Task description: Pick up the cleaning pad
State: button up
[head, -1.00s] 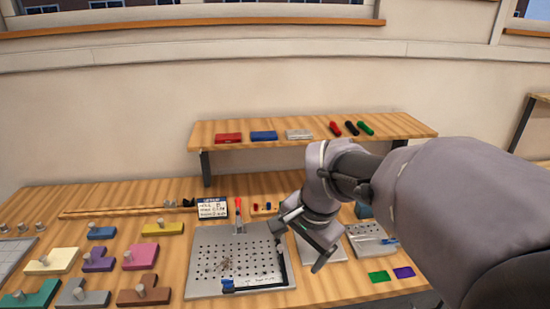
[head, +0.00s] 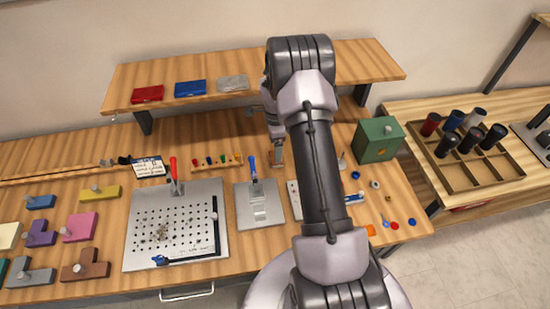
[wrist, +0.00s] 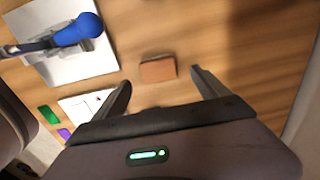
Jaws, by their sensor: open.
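A small reddish-brown block (wrist: 158,68), which looks like the cleaning pad, lies flat on the wooden table in the wrist view. My gripper (wrist: 161,78) is open and empty, its two fingers spread to either side of the block's position in that picture. The block is apart from both fingers. In the head view my gripper (head: 276,152) hangs over the back of the table, right of the blue-handled clamp (head: 252,170). I cannot make out the block clearly there.
The blue clamp handle (wrist: 78,30) stands up left of the block in the wrist view. A raised shelf (head: 300,72) runs behind my arm. A green box (head: 378,140) stands to the right. A perforated plate (head: 135,240) lies to the left.

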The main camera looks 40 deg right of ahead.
jog(key=f, duration=0.5)
jog(key=shift+s+f+b, duration=0.1)
jog(key=shift+s+b, duration=0.1)
jog(key=shift+b, duration=0.15)
jog(key=c, duration=1.5)
notch_tip(320, 180, up, 28)
jog(key=p, duration=0.4)
